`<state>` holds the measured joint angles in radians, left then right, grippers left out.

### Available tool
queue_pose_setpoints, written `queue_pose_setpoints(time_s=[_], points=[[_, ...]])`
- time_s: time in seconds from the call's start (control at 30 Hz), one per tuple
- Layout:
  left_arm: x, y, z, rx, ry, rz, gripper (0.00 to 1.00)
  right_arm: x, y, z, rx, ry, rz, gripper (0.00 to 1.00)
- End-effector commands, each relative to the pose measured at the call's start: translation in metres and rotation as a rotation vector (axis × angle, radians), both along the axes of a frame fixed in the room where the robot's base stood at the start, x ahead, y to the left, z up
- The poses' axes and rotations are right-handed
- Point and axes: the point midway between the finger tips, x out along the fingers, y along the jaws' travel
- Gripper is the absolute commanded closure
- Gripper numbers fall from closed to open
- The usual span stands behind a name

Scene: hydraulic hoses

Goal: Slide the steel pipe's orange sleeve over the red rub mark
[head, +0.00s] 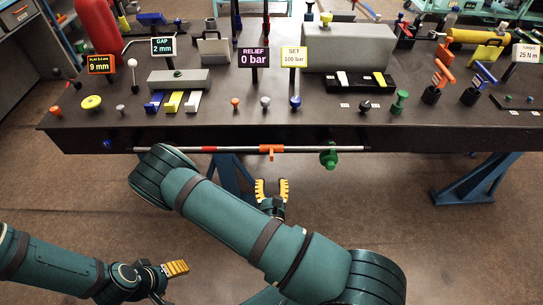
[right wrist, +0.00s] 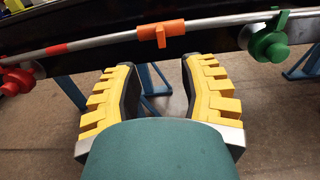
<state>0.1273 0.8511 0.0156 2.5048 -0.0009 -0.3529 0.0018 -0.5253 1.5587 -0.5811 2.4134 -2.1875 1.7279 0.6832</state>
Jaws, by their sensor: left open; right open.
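The steel pipe (head: 310,149) runs level along the front of the bench. Its orange sleeve (head: 270,150), with a tab hanging down, sits near mid-pipe; it also shows in the right wrist view (right wrist: 160,34). The red rub mark (head: 209,149) is bare, to the left of the sleeve and apart from it; it shows in the right wrist view too (right wrist: 58,48). My right gripper (head: 271,188) is open and empty, below the sleeve and not touching it. In its wrist view the sleeve lies beyond the gap between the fingers (right wrist: 158,75). My left gripper (head: 176,268) is open and empty at lower left.
A green clamp (head: 328,155) is on the pipe right of the sleeve, and a red one (right wrist: 16,80) shows left of the mark. The bench top (head: 330,120) carries signs, knobs and levers. Blue bench legs (head: 478,180) stand below; floor in front is clear.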

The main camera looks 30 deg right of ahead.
Motion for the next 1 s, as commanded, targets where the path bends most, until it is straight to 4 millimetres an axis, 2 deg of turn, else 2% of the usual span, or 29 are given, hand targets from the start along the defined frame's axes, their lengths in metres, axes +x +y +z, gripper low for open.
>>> queue_pose_setpoints(time_s=[0.3, 0.5, 0.7, 1.0], points=[[0.002, 0.0, -0.009, 0.0, -0.004, 0.001, 0.34, 0.054, -0.034, 0.0, -0.001, -0.003, -0.004, 0.59], [0.003, 0.0, -0.014, 0.001, -0.007, 0.002, 0.34, 0.08, -0.05, -0.001, 0.0, -0.002, -0.004, 0.59], [0.003, 0.001, -0.016, 0.002, -0.008, 0.002, 0.34, 0.093, -0.058, 0.0, 0.0, 0.0, -0.005, 0.59], [0.003, 0.0, -0.016, 0.001, -0.008, 0.002, 0.34, 0.095, -0.059, 0.0, 0.001, 0.001, -0.005, 0.59]])
